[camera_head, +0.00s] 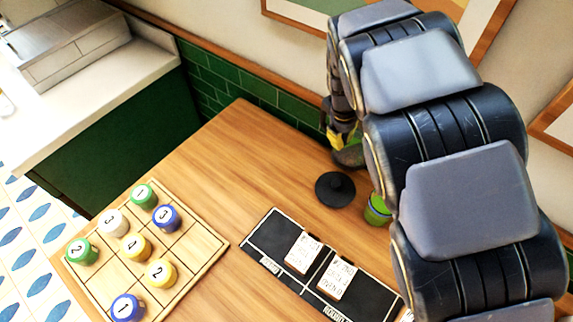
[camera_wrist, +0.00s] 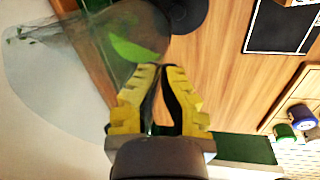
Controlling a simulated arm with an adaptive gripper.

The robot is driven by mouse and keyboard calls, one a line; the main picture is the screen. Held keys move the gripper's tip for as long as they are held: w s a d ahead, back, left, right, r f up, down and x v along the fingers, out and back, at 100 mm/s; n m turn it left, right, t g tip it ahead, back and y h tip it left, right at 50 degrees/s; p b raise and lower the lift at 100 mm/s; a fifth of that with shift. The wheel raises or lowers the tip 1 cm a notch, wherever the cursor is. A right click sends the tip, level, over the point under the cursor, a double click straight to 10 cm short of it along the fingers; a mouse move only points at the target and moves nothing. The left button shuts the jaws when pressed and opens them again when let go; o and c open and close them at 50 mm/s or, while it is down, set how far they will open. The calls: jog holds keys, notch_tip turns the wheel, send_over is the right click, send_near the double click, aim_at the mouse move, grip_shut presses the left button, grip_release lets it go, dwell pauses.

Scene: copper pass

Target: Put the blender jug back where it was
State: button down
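The blender jug (camera_wrist: 60,75) is see-through and greyish, with a green patch showing in or through it. It lies tilted across the upper left of the wrist view, against my fingertips. In the head view a small dark greenish part of it (camera_head: 350,156) shows under my gripper, and my arm hides the rest. My gripper (camera_wrist: 157,75) has yellow fingers drawn close together, with a thin part of the jug between them. In the head view my gripper (camera_head: 342,135) is at the table's far edge by the wall.
A round black knobbed lid (camera_head: 335,188) and a green cup-like item (camera_head: 377,209) stand near the jug. A black mat (camera_head: 266,239) holds two white cards. A wooden grid board (camera_head: 201,251) with several numbered pieces lies at the left. The table's middle is clear.

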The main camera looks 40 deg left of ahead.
jog(key=s+a+f, duration=0.1)
jog(key=s+a, duration=0.4)
jog(key=a, duration=0.4)
jog(key=s+a+f, duration=0.2)
jog(key=s+a, duration=0.4)
jog(key=a, duration=0.4)
notch_tip(320, 180, down, 7)
jog(key=shift+w+r, duration=0.15)
jog(key=c, duration=1.2)
grip_release()
jog(key=shift+o, duration=0.2)
notch_tip(320, 180, up, 12)
jog(key=s, duration=0.2)
jog(key=shift+s, duration=0.15)
